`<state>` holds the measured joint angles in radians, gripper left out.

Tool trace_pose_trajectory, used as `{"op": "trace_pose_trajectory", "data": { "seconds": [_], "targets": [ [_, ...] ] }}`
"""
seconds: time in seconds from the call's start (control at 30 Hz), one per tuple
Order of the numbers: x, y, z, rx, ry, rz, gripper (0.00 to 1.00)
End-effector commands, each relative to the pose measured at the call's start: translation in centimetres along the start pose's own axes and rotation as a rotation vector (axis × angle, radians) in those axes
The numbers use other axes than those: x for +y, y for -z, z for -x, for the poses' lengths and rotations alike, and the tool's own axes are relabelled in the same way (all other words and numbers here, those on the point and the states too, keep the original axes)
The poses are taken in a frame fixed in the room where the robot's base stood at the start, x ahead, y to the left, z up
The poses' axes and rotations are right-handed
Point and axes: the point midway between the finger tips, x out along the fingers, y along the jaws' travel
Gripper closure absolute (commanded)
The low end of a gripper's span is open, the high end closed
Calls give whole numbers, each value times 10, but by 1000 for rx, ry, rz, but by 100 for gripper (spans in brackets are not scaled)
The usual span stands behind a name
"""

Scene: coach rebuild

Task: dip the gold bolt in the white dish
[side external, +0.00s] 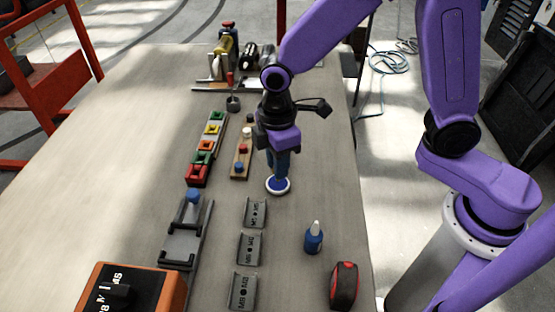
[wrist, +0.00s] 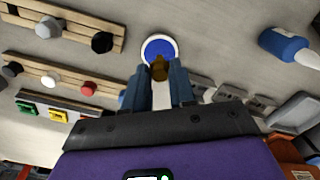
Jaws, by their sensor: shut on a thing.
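The white dish (side external: 268,188) is a small round dish on the table with blue inside; it also shows in the wrist view (wrist: 175,42). My gripper (side external: 281,173) points down right over it. In the wrist view my gripper (wrist: 157,84) is shut on the gold bolt (wrist: 158,70), whose brownish-gold end shows between the blue fingers. The bolt's end overlaps the blue inside of the dish in that view. I cannot tell whether it touches the blue. In the side view the bolt is hidden by the fingers.
A wooden rack (side external: 237,176) with coloured knobs stands left of the dish, beside a tray of coloured blocks (side external: 196,174). Grey labelled cradles (side external: 249,250), a blue bottle (side external: 313,243) and a red-black tape measure (side external: 344,286) lie nearer the camera. The table's left side is clear.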

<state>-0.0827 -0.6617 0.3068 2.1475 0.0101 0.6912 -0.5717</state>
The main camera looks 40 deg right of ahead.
Motion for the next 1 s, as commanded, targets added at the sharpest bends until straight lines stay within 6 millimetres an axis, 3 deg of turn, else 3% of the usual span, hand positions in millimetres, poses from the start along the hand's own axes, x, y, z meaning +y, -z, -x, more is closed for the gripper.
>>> {"op": "trace_pose_trajectory", "data": {
  "seconds": [1.0],
  "targets": [
    [0,0,-9,0,0,0,100]
  ]
}}
